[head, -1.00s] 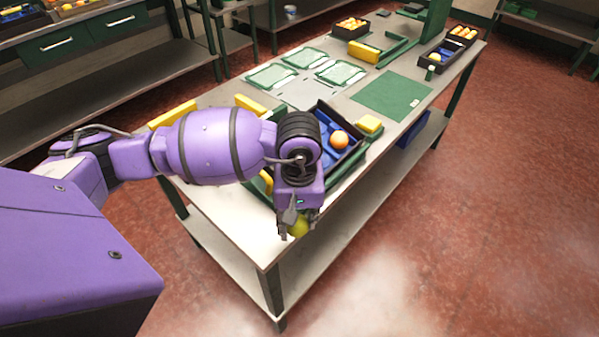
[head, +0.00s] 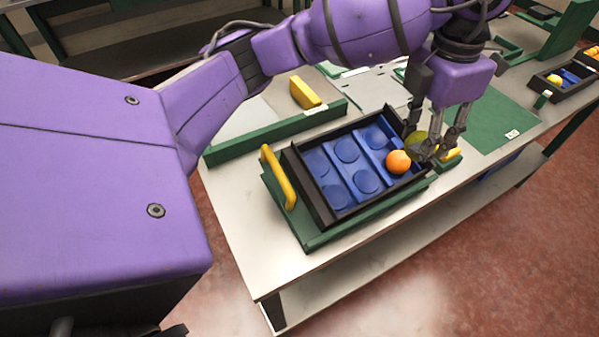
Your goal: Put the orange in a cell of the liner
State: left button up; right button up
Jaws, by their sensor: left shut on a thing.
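My left gripper (head: 437,150) is shut on a round yellow-green orange (head: 417,142), partly hidden by the fingers. It holds the fruit over the right end of the black crate (head: 318,206). The blue liner (head: 333,172) lies in the crate. Several of its round cells show empty. A ripe orange-coloured fruit (head: 398,162) sits at the liner's right end, close beside the gripper. The fingers hide part of that end, and I cannot tell whether the held fruit touches anything. My right gripper is not in view.
The crate stands in a green holder (head: 310,240) with a yellow handle (head: 277,178) at its left. A green rail with a yellow block (head: 305,92) lies behind. Another black crate (head: 566,93) with fruit stands at right. A green mat (head: 495,115) lies between.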

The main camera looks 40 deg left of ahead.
pick_arm(q)
jog(key=shift+w+r+n, duration=0.2)
jog(key=shift+r+n, duration=0.05)
jog(key=shift+n, duration=0.05)
jog(key=shift+s+a, duration=0.2)
jog(key=shift+s, duration=0.05)
jog(key=s+a+f+p, duration=0.1)
jog(key=s+a+f, duration=0.7)
jog(key=s, duration=0.1)
jog(key=shift+a+f+p, duration=0.25)
jog(key=shift+a+p, duration=0.05)
jog(key=shift+p, duration=0.1)
jog(key=shift+s+a+f, duration=0.35)
jog(key=shift+s+f, duration=0.05)
jog(key=shift+f, duration=0.25)
notch_tip(320, 180, down, 3)
jog(key=o, duration=1.4)
jog(key=shift+o, duration=0.2)
